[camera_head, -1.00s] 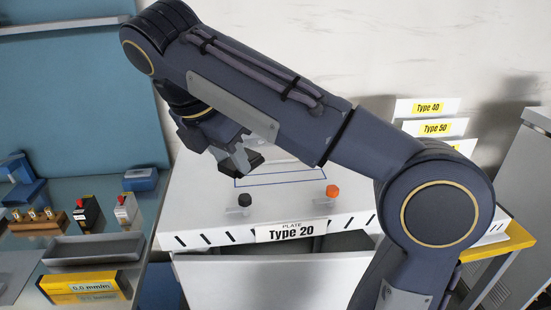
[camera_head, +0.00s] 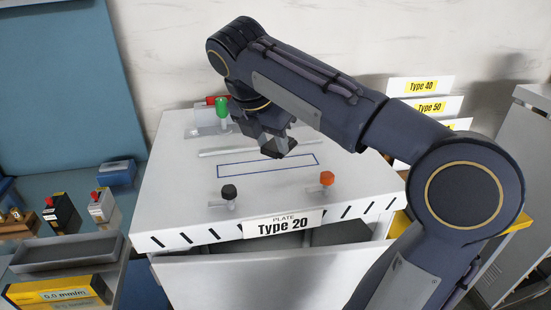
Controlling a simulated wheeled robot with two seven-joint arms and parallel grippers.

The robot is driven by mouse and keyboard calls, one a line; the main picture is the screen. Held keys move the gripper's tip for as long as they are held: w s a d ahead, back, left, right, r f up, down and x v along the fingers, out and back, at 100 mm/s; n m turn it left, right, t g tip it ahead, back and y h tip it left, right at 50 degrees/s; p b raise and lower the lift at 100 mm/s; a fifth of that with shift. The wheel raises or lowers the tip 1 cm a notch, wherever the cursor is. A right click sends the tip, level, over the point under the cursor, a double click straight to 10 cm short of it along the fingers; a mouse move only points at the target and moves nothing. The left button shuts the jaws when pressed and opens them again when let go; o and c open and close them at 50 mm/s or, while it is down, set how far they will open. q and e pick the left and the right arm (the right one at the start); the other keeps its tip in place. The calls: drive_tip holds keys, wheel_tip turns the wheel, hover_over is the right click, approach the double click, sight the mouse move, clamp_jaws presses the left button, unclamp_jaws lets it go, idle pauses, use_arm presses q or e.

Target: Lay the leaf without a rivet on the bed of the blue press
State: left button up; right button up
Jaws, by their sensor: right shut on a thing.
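My right gripper (camera_head: 280,146) is above the back part of the white bench top, behind the blue outlined rectangle (camera_head: 266,167). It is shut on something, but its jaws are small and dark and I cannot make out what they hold. I cannot identify a leaf, with or without a rivet, in this view. No blue press can be made out now; a small blue box (camera_head: 117,173) stands on the left bench. My left gripper is not in view.
The white bench carries a black knob (camera_head: 228,191), an orange knob (camera_head: 327,178) and a green knob (camera_head: 222,106), with a "Type 20" plate (camera_head: 283,225) in front. A grey tray (camera_head: 66,254) and a yellow box (camera_head: 60,291) lie at the left.

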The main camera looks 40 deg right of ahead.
sight(276, 171)
drive_tip(key=shift+d+f, duration=0.45)
drive_tip(key=shift+f, duration=0.15)
drive_tip(key=shift+d+f, duration=0.15)
drive_tip(key=shift+f, duration=1.55)
drive_tip(key=o, duration=1)
drive_tip(key=shift+f, duration=0.1)
drive_tip(key=shift+o, duration=0.2)
